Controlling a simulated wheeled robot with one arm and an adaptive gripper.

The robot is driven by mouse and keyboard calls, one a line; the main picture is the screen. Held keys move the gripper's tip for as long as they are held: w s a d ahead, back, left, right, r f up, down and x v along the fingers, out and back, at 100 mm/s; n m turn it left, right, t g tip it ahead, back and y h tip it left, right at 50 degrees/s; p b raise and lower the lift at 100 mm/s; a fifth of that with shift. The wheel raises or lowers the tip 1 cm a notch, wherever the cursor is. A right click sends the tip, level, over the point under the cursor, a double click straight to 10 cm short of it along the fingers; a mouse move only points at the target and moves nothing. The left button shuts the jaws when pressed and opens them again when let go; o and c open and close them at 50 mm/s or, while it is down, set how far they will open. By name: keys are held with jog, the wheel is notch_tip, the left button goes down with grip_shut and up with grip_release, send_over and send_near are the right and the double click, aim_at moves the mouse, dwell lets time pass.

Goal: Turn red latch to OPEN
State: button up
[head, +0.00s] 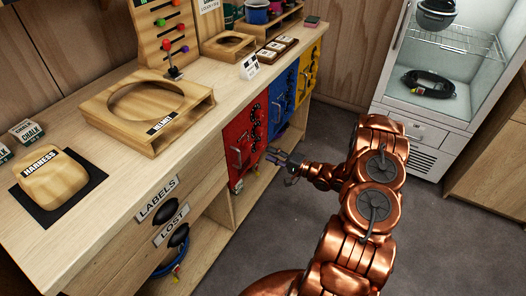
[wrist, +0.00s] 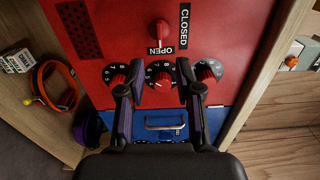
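The red latch (wrist: 163,33) is on the red door in the wrist view. It lies upright in the picture, with its lower end near the OPEN label (wrist: 160,50). The CLOSED label (wrist: 184,25) is to its upper right. My gripper (wrist: 157,82) is open and empty, its two fingers spread below the latch, in front of the dials. In the head view my gripper (head: 281,161) is in front of the cabinet doors, near the red door (head: 237,143). I cannot make out the latch there.
Three numbered dials with red knobs, the middle one (wrist: 160,76) between my fingers, sit just below the latch. A blue panel with a metal handle (wrist: 165,126) lies below. An orange-rimmed loop (wrist: 55,86) is at left. In the head view, a fridge (head: 432,115) stands right; grey floor is clear.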

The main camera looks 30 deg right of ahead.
jog(key=shift+v, duration=1.4)
